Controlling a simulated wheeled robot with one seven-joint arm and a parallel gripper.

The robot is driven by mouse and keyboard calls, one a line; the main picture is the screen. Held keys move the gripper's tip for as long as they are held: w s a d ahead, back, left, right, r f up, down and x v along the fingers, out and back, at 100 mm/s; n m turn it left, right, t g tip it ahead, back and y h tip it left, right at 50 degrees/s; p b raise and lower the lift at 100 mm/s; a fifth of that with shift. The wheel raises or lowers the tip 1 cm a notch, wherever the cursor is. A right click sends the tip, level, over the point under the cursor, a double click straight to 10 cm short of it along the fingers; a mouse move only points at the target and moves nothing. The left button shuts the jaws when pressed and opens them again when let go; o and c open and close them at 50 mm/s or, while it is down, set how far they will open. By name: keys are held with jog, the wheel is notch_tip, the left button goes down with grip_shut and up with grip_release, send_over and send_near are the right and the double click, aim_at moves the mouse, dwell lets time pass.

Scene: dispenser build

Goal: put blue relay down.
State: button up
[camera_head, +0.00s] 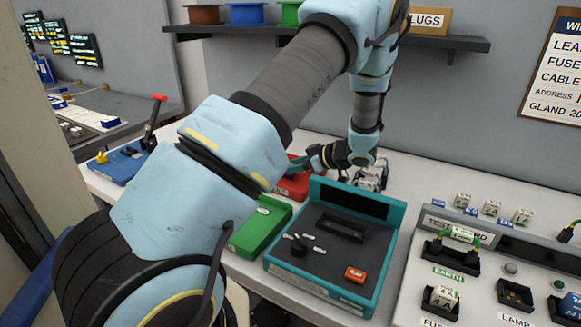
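My gripper (371,179) is low over the white bench behind the teal-framed tester (335,243). It is small and partly hidden by my wrist, so I cannot see whether its fingers are apart or closed. I cannot make out a blue relay in or under it. The tester has a dark screen, an empty-looking dark slot, a black knob and an orange-red button.
A green box (261,227) and a red box (293,185) stand left of the tester. The grey test board (464,262) is at the right, with several small white blocks behind it. A blue base with a red-handled lever (128,160) stands left. A shelf (440,41) hangs above.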

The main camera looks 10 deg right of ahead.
jog(key=shift+r, duration=0.25)
jog(key=b+v, duration=0.3)
jog(key=v, duration=0.9)
jog(key=w+a+r+m+t+h, duration=0.3)
jog(key=w+a+r+m+h, duration=0.3)
jog(key=w+h, duration=0.4)
jog(key=s+a+f+m+g, duration=0.2)
jog(key=s+a+m+g, duration=0.1)
jog(key=s+a, duration=0.6)
jog(key=s+a+f+m+g, duration=0.2)
jog(key=s+a+g, duration=0.3)
jog(key=s+a, duration=0.5)
jog(key=s+f, duration=0.1)
jog(key=s, duration=0.4)
jog(key=shift+m+g, duration=0.4)
jog(key=shift+s, duration=0.15)
